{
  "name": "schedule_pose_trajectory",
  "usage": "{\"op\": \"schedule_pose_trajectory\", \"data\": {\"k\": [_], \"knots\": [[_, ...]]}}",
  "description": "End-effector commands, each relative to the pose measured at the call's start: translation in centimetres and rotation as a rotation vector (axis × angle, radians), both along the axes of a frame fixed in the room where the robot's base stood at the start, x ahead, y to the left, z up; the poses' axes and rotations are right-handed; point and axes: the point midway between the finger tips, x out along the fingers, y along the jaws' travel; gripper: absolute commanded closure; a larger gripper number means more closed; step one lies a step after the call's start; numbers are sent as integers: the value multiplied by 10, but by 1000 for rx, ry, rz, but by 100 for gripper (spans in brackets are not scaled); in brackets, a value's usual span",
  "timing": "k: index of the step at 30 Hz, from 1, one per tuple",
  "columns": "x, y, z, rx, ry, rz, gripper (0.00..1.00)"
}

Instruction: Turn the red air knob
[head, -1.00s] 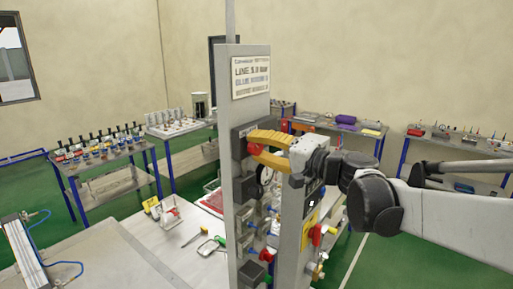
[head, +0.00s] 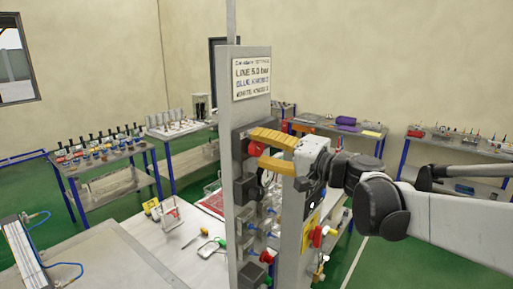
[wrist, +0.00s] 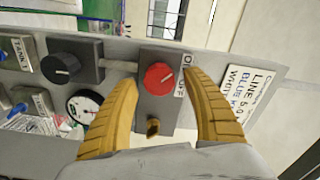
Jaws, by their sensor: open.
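The red air knob (wrist: 159,76) is a round dial on a grey box (wrist: 152,108) in the wrist view, with a partly hidden "OFF" label (wrist: 186,75) beside it. In the head view the knob (head: 256,148) shows between my yellow fingers, on the side of the grey upright panel (head: 226,130). My gripper (wrist: 162,75) is open, with one finger on each side of the knob and visible gaps between. It also shows in the head view (head: 256,146), reaching in from the right. I cannot tell how near the fingertips are in depth.
In the wrist view a black knob (wrist: 60,68) and a pressure gauge (wrist: 84,108) lie left of the red knob. A pressure sign (wrist: 245,100) is at right.

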Motion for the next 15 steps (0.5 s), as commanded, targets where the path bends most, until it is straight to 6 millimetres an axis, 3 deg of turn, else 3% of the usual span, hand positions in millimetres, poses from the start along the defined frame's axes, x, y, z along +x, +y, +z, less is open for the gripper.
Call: {"op": "schedule_pose_trajectory", "data": {"k": [9,15], "knots": [[-42,-56,0,0,0,-6,42],[-61,-80,0,0,0,-3,42]]}}
